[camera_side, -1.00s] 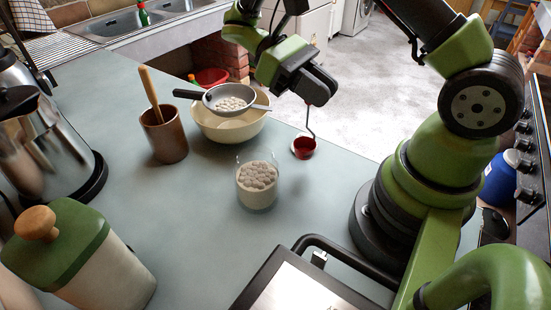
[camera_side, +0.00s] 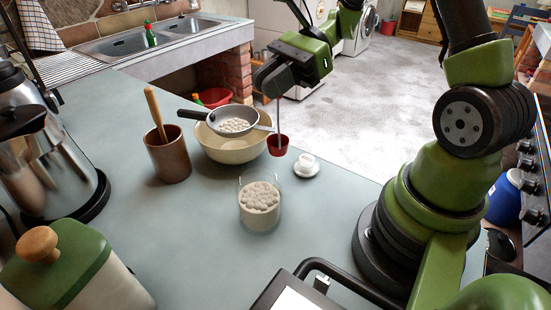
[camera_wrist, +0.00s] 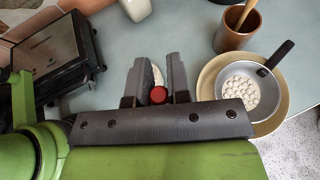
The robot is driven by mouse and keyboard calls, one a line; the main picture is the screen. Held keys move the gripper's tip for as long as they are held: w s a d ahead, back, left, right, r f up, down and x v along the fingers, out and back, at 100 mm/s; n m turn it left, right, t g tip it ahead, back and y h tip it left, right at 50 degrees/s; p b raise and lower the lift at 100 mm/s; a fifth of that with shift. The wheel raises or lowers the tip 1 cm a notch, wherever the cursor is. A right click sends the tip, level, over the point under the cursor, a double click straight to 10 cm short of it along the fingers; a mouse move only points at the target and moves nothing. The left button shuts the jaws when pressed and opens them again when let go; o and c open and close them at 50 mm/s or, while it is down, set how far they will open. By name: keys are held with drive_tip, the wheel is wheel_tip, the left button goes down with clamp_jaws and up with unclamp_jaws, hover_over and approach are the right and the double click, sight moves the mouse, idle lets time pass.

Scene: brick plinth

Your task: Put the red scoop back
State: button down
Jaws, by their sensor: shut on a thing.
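The red scoop (camera_side: 278,146) hangs upright by its long thin handle from my gripper (camera_side: 272,78) in the side view. Its cup is in the air between the cream bowl (camera_side: 228,153) and a small white saucer (camera_side: 306,170). The saucer carries a small white object. In the wrist view my gripper (camera_wrist: 157,80) shows two dark fingers close about the handle line, with the red scoop (camera_wrist: 158,95) seen between them. The inside of the scoop's cup is not visible. A glass jar of white balls (camera_side: 260,205) stands in front on the counter.
A strainer with white balls (camera_side: 235,124) rests across the cream bowl. A brown pot with a wooden stick (camera_side: 168,157) stands left of it. A steel kettle (camera_side: 40,150) and a green-lidded canister (camera_side: 75,270) stand at the left. The counter around the jar is clear.

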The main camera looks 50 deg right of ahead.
sight(271, 143)
wheel_tip(271, 143, down, 8)
drive_tip(key=shift+f, duration=0.2)
idle(0.3)
drive_tip(key=c, duration=1.1)
unclamp_jaws()
drive_tip(key=shift+f, duration=0.15)
